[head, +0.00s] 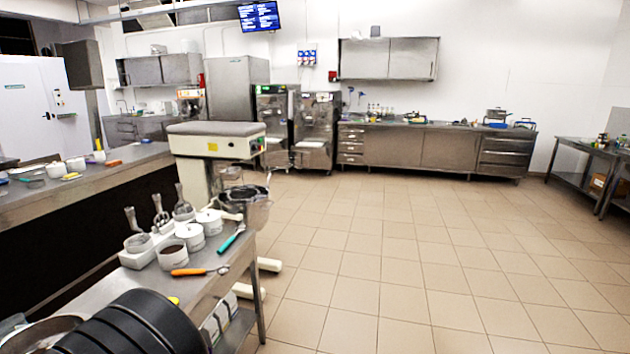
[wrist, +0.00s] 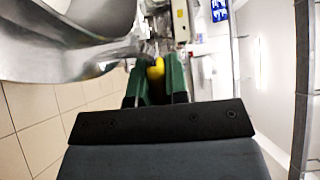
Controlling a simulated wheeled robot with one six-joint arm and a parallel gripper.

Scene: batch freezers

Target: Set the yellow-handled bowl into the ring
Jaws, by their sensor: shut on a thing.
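In the wrist view my gripper (wrist: 158,85) has green fingers shut on the yellow handle (wrist: 156,70). The large, shiny steel bowl (wrist: 75,40) fills the upper left there and is partly cut off. In the head view a curved steel rim (head: 45,328) at the bottom left looks like the held bowl, largely hidden by dark parts that seem to be mine. A round metal part (head: 231,173) sits under the head of a white machine (head: 205,175); I cannot tell whether it is the ring. The bowl appears apart from it.
A steel table (head: 215,262) carries white tubs (head: 193,236), an orange-handled tool (head: 188,271) and a teal-handled tool (head: 231,239). A long counter (head: 90,185) stands left. The tiled floor (head: 410,260) to the right is clear.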

